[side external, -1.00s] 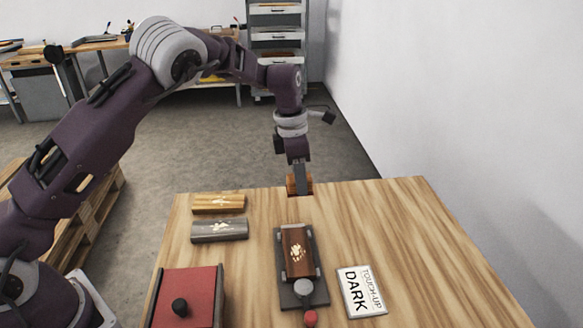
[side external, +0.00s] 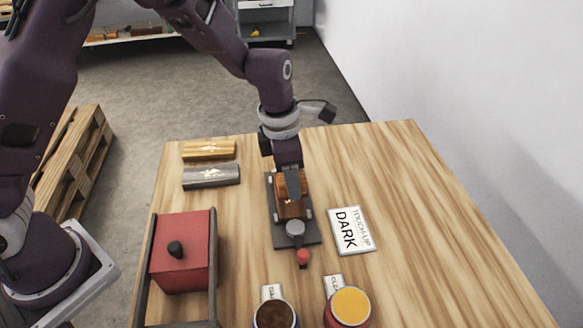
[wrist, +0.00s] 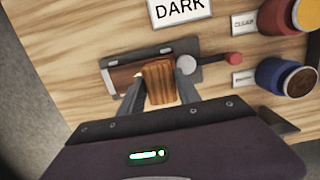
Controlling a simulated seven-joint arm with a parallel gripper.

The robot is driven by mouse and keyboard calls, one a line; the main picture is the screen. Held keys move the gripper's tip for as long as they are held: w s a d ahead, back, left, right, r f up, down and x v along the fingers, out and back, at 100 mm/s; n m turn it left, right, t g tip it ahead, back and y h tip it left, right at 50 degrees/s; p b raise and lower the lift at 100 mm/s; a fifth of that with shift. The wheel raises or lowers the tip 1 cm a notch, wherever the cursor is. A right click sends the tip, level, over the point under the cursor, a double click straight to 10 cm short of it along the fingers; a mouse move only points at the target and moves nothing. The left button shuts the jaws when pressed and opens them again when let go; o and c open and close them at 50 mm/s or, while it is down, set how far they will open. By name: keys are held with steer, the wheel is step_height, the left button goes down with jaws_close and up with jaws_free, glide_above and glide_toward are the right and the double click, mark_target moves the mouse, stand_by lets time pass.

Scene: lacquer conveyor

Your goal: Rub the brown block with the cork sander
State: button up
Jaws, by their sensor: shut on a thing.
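The brown block (side external: 291,211) lies in the dark grey clamp fixture (side external: 308,237) on the table. In the wrist view its dark end (wrist: 123,76) sticks out to the left. My gripper (wrist: 160,80) is shut on the ribbed orange-brown cork sander (wrist: 160,92). In the side view my gripper (side external: 292,190) comes down from above, with the sander (side external: 306,184) at the block's far part. The sander hides much of the block and its pale mark. I cannot tell whether the sander touches the block.
A red box with a black knob (side external: 183,262) stands left. Gold (side external: 208,150) and grey (side external: 211,176) blocks lie at the far left. A "TOUCH-UP DARK" card (side external: 350,231) lies right of the fixture. Brown (side external: 274,316) and yellow (side external: 350,305) paint pots stand in front. The right side is clear.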

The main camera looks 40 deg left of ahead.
steer(key=shift+f, duration=1.6)
steer(key=shift+w+a+f, duration=0.25)
steer(key=shift+f, duration=0.4)
steer(key=shift+c, duration=0.6)
steer(key=shift+w+a+f, duration=0.1)
steer(key=shift+w+a, duration=2.3)
steer(key=shift+s+d, duration=2.65)
steer(key=shift+r, duration=4.15)
